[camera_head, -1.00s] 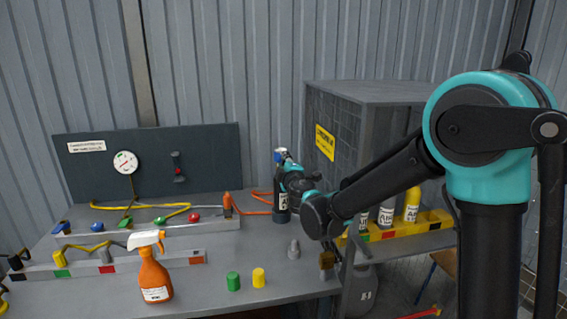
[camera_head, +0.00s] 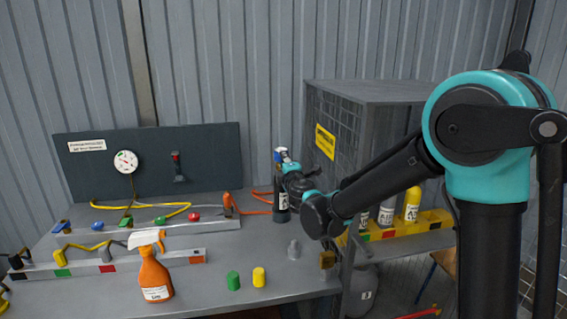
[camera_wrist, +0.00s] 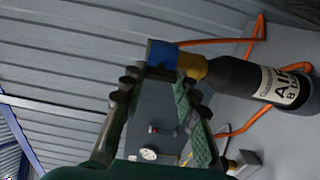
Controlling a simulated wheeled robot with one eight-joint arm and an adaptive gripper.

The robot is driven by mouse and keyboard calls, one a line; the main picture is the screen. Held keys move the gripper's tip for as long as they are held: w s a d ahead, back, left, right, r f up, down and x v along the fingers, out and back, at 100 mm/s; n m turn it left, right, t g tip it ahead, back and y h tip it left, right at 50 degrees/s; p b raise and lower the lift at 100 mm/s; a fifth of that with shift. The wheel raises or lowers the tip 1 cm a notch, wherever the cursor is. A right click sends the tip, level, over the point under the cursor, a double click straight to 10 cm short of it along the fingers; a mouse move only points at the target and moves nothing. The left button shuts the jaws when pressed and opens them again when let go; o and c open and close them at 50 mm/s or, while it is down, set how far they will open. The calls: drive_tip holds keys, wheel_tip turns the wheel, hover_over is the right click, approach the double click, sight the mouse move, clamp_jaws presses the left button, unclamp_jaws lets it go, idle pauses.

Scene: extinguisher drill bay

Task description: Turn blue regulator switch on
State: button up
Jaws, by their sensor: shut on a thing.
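A black bottle (camera_head: 281,207) stands upright at the back right of the bench. It has a blue regulator switch (camera_head: 279,155) on top, partly hidden by my gripper (camera_head: 287,163). In the wrist view, the bottle (camera_wrist: 236,76) lies sideways in the picture, with a yellow neck (camera_wrist: 193,66) and the blue switch (camera_wrist: 163,54) at its end. My gripper (camera_wrist: 160,76) has its fingertips closed on the blue switch. A panel lever (camera_head: 178,167) behind has its red part at the top. A round gauge (camera_head: 125,162) is beside it.
An orange spray bottle (camera_head: 155,275), a green cylinder (camera_head: 233,281) and a yellow cylinder (camera_head: 259,277) stand at the bench front. A mesh cage (camera_head: 345,140) stands to the right of the bottle. An orange hose (camera_wrist: 262,30) runs behind the bottle.

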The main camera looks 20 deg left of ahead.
drive_tip(key=o, duration=1.2)
drive_tip(key=v, duration=1.2)
drive_tip(key=shift+s, duration=0.15)
